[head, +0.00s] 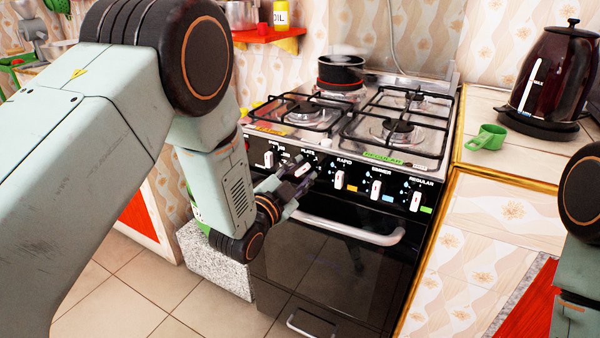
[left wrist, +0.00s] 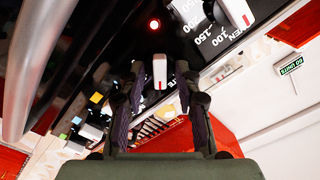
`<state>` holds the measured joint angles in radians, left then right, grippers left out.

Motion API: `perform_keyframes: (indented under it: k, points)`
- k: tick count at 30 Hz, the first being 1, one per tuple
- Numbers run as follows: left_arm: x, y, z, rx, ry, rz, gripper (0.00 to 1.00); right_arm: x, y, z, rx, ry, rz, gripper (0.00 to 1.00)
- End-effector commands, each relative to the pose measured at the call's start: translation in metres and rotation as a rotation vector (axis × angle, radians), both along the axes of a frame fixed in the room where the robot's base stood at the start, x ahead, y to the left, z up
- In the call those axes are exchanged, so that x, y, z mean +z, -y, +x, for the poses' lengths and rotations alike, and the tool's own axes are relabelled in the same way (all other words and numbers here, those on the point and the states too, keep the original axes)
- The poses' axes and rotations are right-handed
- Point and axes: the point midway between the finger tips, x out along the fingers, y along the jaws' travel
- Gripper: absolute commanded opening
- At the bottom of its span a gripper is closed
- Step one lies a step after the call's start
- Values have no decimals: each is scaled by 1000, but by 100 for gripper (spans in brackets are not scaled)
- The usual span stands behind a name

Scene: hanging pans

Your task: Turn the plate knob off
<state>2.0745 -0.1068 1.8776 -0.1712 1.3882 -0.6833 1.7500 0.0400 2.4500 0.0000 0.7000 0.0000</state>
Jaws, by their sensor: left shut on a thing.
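The plate knob (left wrist: 159,70) is white with a red mark. In the left wrist view it sits between the fingertips of my left gripper (left wrist: 160,75), which is shut on it from both sides. A red light (left wrist: 154,23) glows beside the knob on the black panel. In the head view my left gripper (head: 303,170) is at the stove's front panel, under the PLATE label, and it covers most of the plate knob. My right arm shows only at the right edge, and its gripper is out of view.
The oven knob (left wrist: 236,12) with temperature numbers is close by. The rapid knob (head: 339,180), simmer knob (head: 376,190) and regular knob (head: 416,201) are to the right. The oven handle (head: 345,230) sticks out below. A steaming black pot (head: 341,70) stands at the back left of the stove.

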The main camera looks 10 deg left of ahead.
Motion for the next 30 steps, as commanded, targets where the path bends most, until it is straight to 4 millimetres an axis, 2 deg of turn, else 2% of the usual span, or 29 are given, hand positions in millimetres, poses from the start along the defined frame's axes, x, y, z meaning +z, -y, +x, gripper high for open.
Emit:
perform_keyframes:
  k: [8, 21, 30]
  points:
    - [2, -1, 0, 1, -37, -135, 1, 13, 0, 0, 0, 0, 0, 46]
    - [2, -2, 0, 2, -134, -492, 1, 38, 0, 0, 0, 0, 0, 46]
    - [1, -2, 0, 2, -182, -669, 1, 48, 0, 0, 0, 0, 0, 46]
